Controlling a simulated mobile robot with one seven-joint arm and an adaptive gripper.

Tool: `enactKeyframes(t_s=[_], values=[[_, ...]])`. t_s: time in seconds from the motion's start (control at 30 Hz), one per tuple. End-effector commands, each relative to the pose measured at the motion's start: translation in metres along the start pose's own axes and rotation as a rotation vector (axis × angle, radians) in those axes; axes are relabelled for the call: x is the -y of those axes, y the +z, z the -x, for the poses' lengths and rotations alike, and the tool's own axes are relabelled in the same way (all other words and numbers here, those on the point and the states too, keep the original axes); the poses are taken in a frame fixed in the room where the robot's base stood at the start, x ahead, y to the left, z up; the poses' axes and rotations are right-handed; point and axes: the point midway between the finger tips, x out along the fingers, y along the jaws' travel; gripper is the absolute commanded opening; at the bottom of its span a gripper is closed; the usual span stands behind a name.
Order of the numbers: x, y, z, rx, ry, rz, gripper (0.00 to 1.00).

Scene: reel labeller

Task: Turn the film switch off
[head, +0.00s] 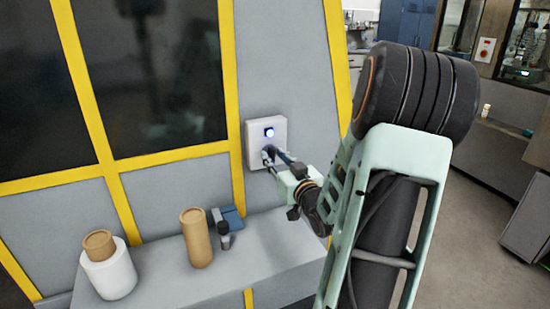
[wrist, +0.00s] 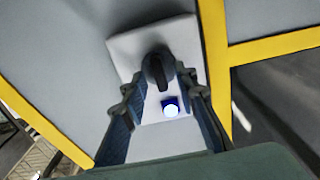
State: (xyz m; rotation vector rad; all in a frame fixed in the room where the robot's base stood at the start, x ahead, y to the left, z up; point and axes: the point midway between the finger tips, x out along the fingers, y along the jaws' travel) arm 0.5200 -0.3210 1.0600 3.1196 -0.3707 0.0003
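The film switch is a dark rotary knob (wrist: 158,70) on a pale grey switch box (head: 252,140) fixed to the machine's grey panel. A lit blue-white lamp (head: 269,133) sits on the same box; it also shows in the wrist view (wrist: 171,108). My gripper (head: 269,158) is at the lower part of the box, in front of the knob, which it partly hides in the head view. In the wrist view my gripper (wrist: 161,84) has its fingers apart, one on each side of the knob. Gaps show between fingers and knob; I cannot tell how deep the fingertips reach.
A grey ledge (head: 165,275) runs below the panel. On it stand a white roll with a brown core (head: 110,272), a brown cardboard roll (head: 196,240) and a small blue and dark device (head: 228,220). Yellow frame bars (head: 230,70) border the panel.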

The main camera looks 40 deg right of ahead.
Motion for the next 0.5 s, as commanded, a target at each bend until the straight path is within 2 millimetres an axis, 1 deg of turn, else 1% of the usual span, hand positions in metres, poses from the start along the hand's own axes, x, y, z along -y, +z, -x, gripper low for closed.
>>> enactKeyframes(t_s=[0.17,0.4,0.5], values=[[0.0002,0.0001,0.0001,0.000,0.000,0.000,0.26],[0.0003,0.0001,0.0003,0.000,0.000,0.000,0.00],[0.0003,0.0001,0.0003,0.000,0.000,0.000,0.00]])
